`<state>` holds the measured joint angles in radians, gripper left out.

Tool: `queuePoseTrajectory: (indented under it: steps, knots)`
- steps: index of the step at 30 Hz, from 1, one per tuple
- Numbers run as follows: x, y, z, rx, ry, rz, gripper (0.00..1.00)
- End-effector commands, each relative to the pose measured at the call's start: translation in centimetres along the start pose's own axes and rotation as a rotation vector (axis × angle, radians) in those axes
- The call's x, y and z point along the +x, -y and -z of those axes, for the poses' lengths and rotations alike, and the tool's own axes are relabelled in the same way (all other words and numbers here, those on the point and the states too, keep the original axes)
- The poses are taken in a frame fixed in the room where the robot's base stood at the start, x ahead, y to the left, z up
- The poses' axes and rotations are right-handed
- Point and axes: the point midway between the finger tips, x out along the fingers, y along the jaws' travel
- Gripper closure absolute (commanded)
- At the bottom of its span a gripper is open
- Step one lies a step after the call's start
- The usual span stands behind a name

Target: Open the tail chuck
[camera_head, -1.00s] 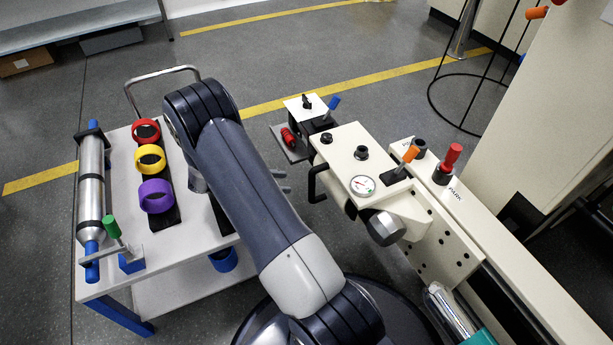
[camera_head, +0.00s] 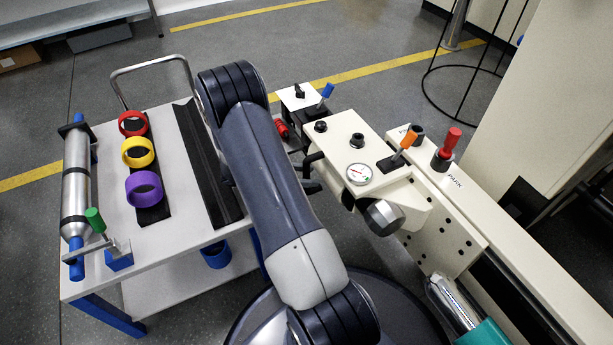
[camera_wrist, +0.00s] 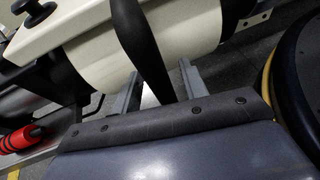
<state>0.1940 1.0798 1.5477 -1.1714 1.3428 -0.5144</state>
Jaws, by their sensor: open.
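The tail unit is a cream machine head (camera_head: 345,140) with a pressure gauge (camera_head: 359,174), an orange-topped lever (camera_head: 404,146) and a metal-faced knob. Which part is the chuck itself I cannot tell. A black bar handle (camera_head: 312,160) sticks out on its left side. My gripper (camera_head: 308,184) is beside this handle, partly hidden by my arm. In the wrist view, my gripper (camera_wrist: 160,82) is open and the black handle (camera_wrist: 139,45) runs down between its two grey fingers. Contact cannot be told. The cream housing (camera_wrist: 185,30) is just beyond.
A white cart (camera_head: 190,250) at left carries red, yellow and purple rings (camera_head: 145,189) and a metal roller (camera_head: 77,185). A blue-topped lever (camera_head: 326,92) and a red-handled post (camera_head: 447,146) stand on the machine. A red ridged part shows in the wrist view (camera_wrist: 20,138).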

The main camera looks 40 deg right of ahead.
Motion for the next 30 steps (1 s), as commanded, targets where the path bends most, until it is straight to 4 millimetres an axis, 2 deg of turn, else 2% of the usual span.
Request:
queuePoseTrajectory:
  steps: [4, 19, 30]
  knots:
    - [-0.03, 0.00, -0.02, 0.000, 0.000, 0.000, 0.59]
    - [-0.05, 0.00, -0.01, 0.000, 0.000, 0.000, 1.00]
    - [-0.07, 0.00, -0.03, 0.000, 0.000, 0.000, 1.00]
